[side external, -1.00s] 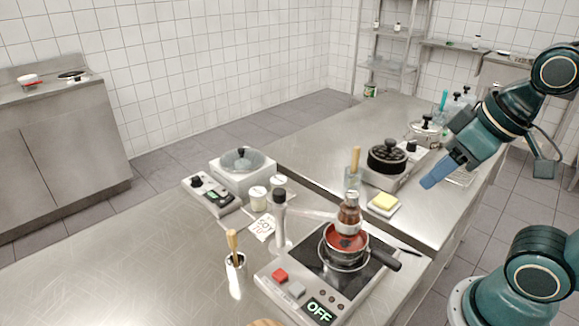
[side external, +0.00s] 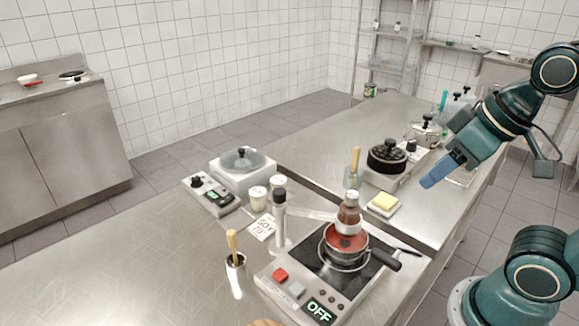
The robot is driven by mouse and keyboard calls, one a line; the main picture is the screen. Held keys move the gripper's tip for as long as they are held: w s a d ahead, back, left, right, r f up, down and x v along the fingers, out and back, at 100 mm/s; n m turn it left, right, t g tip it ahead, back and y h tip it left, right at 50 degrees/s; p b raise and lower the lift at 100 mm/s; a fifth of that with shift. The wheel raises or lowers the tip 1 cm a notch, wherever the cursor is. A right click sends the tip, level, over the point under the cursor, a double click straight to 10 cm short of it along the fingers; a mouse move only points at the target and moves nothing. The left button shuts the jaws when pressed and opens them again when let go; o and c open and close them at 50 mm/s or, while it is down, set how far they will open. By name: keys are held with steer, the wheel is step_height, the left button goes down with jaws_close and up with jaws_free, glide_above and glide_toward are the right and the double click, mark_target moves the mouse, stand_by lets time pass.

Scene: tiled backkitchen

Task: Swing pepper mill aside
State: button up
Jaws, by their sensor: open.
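The pepper mill (side external: 348,210), brown with a pale metal cap, hangs upright at the end of a horizontal swing arm (side external: 312,214). The swing arm reaches from a metal post (side external: 280,228) with a black top. The mill is directly over a small pan (side external: 345,240) with red contents and a dark handle, on the hob (side external: 318,275). My gripper (side external: 432,178), with blue fingers, is open and empty. It is up and to the right of the mill, well apart from it. The gap between its fingers is hard to see from this side.
The hob display reads OFF. A sponge on a dish (side external: 384,203), a dark lidded appliance (side external: 387,158) and a jar with a wooden-handled tool (side external: 353,178) stand behind the hob. A utensil cup (side external: 236,268) stands left of it. The front-left worktop (side external: 130,270) is clear.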

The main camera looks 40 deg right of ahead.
steer(key=w+a+r+n+g, duration=0.1)
steer(key=w+a+r, duration=0.15)
steer(key=w, duration=0.35)
steer(key=w+a+r+n+g, duration=0.1)
steer(key=w+a+r+g, duration=0.1)
steer(key=w+r, duration=0.25)
steer(key=n+g, duration=0.2)
steer(key=g, duration=0.1)
glide_above(279, 190)
steer(key=shift+a+f, duration=0.1)
steer(key=shift+f, duration=0.35)
steer(key=shift+f, duration=0.15)
step_height(279, 190, down, 14)
steer(key=shift+r, duration=0.25)
jaws_close()
